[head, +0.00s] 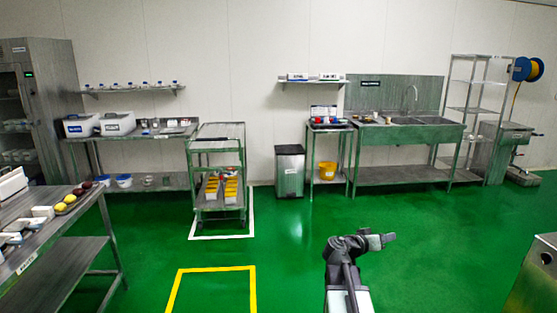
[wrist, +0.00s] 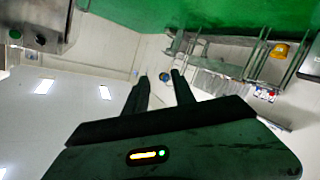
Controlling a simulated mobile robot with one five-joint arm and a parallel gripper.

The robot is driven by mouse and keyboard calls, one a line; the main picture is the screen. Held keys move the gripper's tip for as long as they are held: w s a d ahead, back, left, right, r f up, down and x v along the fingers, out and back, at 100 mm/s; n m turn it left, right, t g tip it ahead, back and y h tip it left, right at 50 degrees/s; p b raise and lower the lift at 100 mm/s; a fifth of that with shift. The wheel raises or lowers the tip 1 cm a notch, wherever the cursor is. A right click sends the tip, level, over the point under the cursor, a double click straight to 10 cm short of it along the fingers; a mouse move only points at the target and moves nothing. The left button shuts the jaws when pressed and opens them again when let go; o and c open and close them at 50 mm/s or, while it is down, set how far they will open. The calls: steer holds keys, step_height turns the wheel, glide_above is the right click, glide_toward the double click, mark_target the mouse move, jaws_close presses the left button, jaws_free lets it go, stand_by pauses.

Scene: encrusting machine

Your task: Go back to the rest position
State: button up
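My gripper (head: 384,240) shows at the lower right of centre in the head view, at the end of my dark folded arm. It is over open green floor and points to the right. In the wrist view my gripper (wrist: 160,77) shows two dark fingers with a gap between them. Nothing is between the fingers. The wrist picture is turned over, with the floor at the top and the ceiling lights at the bottom left.
A steel table (head: 50,240) with trays and fruit stands at the near left. A cart (head: 218,165) is parked by the back wall, beside a bin (head: 290,170) and a sink bench (head: 410,140). A metal machine edge (head: 535,280) is at the near right. The middle floor is clear.

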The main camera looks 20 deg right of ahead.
steer(key=w+a+f+n+y, duration=0.15)
steer(key=a+f, duration=0.25)
steer(key=a, duration=0.5)
steer(key=w+a+f+n+y+p, duration=0.1)
steer(key=a+f+y, duration=0.2)
steer(key=a, duration=0.7)
steer(key=w+a+f+n+y, duration=0.1)
steer(key=w+a+f+y, duration=0.2)
steer(key=a, duration=0.6)
steer(key=s+a+f+n+g+y, duration=0.1)
steer(key=s+a+f+y, duration=0.1)
steer(key=a, duration=0.4)
steer(key=s+a+f+n+g+y, duration=0.1)
steer(key=s+a+f+n+y, duration=0.1)
steer(key=s+a, duration=0.3)
steer(key=s+a+f+n+g+y, duration=0.1)
steer(key=s+a+f+n+y, duration=0.1)
steer(key=a, duration=0.5)
steer(key=shift+s+a+f+y, duration=0.25)
steer(key=shift+s+f+y, duration=0.1)
steer(key=shift+s+y, duration=0.5)
steer(key=shift+n, duration=0.25)
